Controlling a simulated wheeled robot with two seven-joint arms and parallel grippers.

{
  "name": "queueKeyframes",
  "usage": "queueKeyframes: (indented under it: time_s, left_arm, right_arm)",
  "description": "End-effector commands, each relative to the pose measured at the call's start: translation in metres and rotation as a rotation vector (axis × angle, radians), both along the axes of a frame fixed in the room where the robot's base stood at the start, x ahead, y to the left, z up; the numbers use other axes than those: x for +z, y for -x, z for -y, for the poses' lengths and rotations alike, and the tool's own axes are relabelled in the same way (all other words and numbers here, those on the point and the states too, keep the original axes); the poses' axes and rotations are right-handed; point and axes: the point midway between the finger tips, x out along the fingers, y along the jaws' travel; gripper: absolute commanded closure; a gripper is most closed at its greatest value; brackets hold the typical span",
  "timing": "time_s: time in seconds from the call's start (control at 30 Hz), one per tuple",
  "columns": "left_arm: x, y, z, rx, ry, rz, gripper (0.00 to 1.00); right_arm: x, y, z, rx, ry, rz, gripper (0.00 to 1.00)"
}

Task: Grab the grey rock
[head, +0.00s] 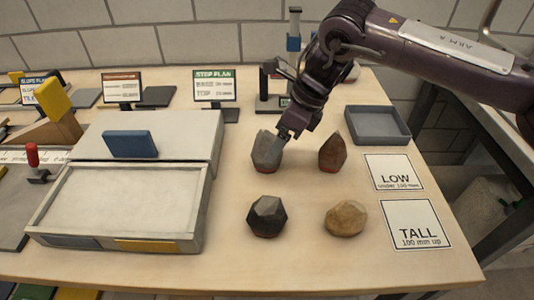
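A grey rock (265,153) with a reddish base stands upright on the table, in the back left of a group of rocks. My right gripper (287,133) comes down from the upper right and is at the grey rock's upper right side, touching or very close to it. The fingers are small and partly overlap the rock's edge, so I cannot tell if they are closed on it. A darker grey faceted rock (267,218) lies in front of it. My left gripper is not in view.
A reddish-brown rock (333,153) stands close to the right, and a tan rock (346,219) lies in front of that. A grey tray (378,139) and the LOW (393,172) and TALL (416,224) cards are at the right. The sandbed (120,203) is at the left.

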Motion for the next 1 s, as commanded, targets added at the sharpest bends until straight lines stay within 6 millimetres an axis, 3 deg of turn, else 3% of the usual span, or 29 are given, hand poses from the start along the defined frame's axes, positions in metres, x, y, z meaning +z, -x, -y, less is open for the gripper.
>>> queueKeyframes:
  time_s: [0.3, 0.57, 1.0]
  left_arm:
    - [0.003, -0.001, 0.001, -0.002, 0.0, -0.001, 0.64]
    - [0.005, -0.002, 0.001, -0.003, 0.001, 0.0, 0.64]
    - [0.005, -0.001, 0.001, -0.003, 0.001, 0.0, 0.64]
  right_arm:
    - [-0.038, -0.004, -0.021, 0.0, 0.001, -0.002, 0.23]
    - [-0.041, -0.004, -0.023, -0.001, 0.0, 0.0, 0.24]
    - [-0.041, -0.004, -0.023, 0.0, 0.0, 0.0, 0.82]
